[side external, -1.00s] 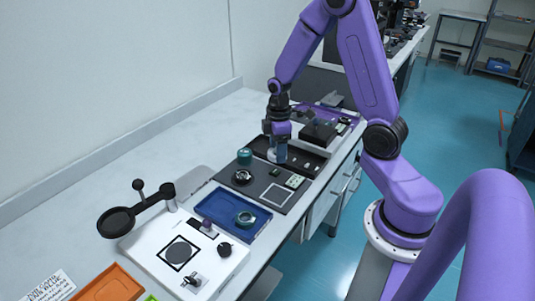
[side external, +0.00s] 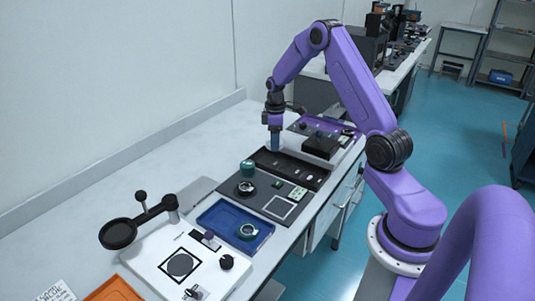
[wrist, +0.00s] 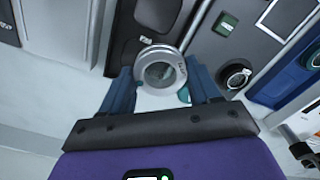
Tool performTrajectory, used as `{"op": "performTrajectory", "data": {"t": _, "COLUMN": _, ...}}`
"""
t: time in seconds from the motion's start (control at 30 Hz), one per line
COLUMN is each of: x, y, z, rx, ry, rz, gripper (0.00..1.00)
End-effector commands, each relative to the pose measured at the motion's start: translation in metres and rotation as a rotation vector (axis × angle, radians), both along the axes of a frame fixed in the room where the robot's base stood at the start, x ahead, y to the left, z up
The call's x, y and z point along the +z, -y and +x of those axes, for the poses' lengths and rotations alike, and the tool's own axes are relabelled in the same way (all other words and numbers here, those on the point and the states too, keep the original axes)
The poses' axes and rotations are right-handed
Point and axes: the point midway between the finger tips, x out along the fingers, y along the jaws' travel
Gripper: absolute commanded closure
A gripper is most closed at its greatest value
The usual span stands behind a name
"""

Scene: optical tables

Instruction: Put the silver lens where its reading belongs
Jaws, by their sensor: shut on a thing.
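The silver lens (wrist: 160,70) is a round metal ring with clear glass and small marks on its rim, too small to read. In the wrist view it sits between the blue fingertips. My gripper (side external: 274,142) is shut on it, over the back-left end of a long black compartment tray (side external: 300,172). The wrist view shows both fingers of my gripper (wrist: 162,88) at the lens's sides. In the side view the lens is not clear behind the fingers. A dark grey board (side external: 262,203) with a small green display and a white square outline lies in front of the tray.
A teal cylinder (side external: 247,168) and a black round mount (side external: 246,188) stand near the board's left side. A blue tray (side external: 216,222) holds a teal-and-silver ring. A white board (side external: 165,248), a black magnifier (side external: 118,234) and an orange tray (side external: 112,291) are nearer.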

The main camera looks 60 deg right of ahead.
Motion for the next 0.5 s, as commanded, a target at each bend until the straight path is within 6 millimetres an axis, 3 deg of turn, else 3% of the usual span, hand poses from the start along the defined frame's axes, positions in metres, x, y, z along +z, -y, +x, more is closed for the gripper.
{"op": "performTrajectory", "data": {"t": 0.3, "x": -0.043, "y": 0.017, "z": 0.033, "rx": 0.000, "ry": -0.001, "rz": 0.000, "gripper": 0.70}}
{"op": "performTrajectory", "data": {"t": 0.5, "x": -0.054, "y": 0.021, "z": 0.042, "rx": 0.000, "ry": -0.001, "rz": 0.001, "gripper": 0.70}}
